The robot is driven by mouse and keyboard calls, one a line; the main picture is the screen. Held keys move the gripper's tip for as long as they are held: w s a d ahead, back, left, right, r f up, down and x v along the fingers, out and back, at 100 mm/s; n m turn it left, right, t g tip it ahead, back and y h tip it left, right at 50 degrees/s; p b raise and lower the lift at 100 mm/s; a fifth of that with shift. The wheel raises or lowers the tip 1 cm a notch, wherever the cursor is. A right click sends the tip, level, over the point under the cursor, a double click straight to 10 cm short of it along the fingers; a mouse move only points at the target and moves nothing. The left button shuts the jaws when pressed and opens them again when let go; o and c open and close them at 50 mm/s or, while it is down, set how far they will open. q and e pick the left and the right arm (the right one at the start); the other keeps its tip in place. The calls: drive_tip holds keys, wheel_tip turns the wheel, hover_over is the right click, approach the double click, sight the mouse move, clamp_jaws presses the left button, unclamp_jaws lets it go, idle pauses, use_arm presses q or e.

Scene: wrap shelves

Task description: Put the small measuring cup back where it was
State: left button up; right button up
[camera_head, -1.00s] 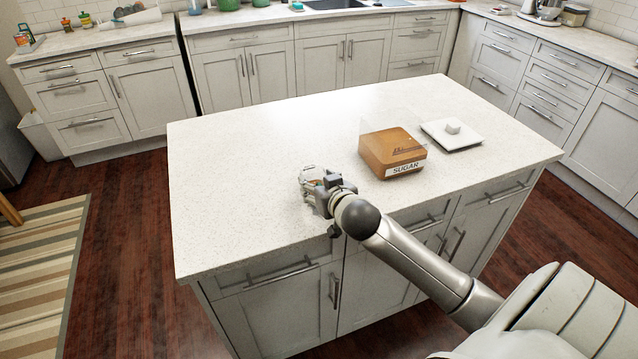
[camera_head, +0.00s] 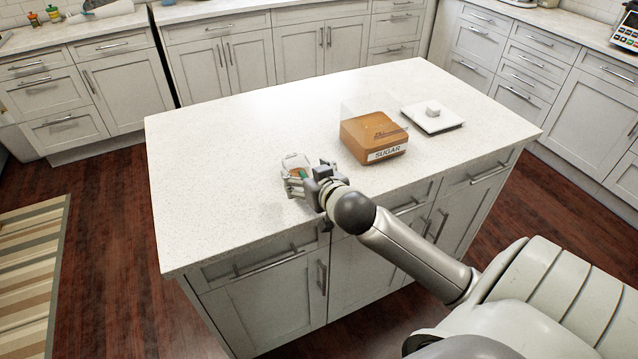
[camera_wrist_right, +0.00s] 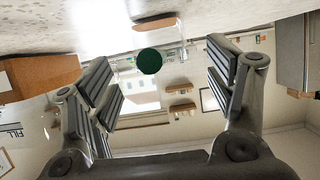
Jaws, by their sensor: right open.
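A small clear cup (camera_head: 293,161) stands on the island counter, with something brown low in it and a green part on my gripper's side. I take it for the measuring cup. In the right wrist view, which is upside down, the green round end (camera_wrist_right: 149,61) shows between my fingers. My right gripper (camera_head: 298,181) is open at the near right side of the cup; its fingers (camera_wrist_right: 165,85) stand apart with no visible grip on it. Whether they touch the cup is hard to tell. My left gripper is not in view.
A clear box of brown sugar (camera_head: 373,140) labelled SUGAR stands right of the cup, its white square lid (camera_head: 417,119) lying beyond it. The island counter (camera_head: 220,150) is bare on the left. Cabinets (camera_head: 240,65) line the back.

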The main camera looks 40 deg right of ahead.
drive_tip(key=v, duration=0.8)
drive_tip(key=shift+s, duration=0.1)
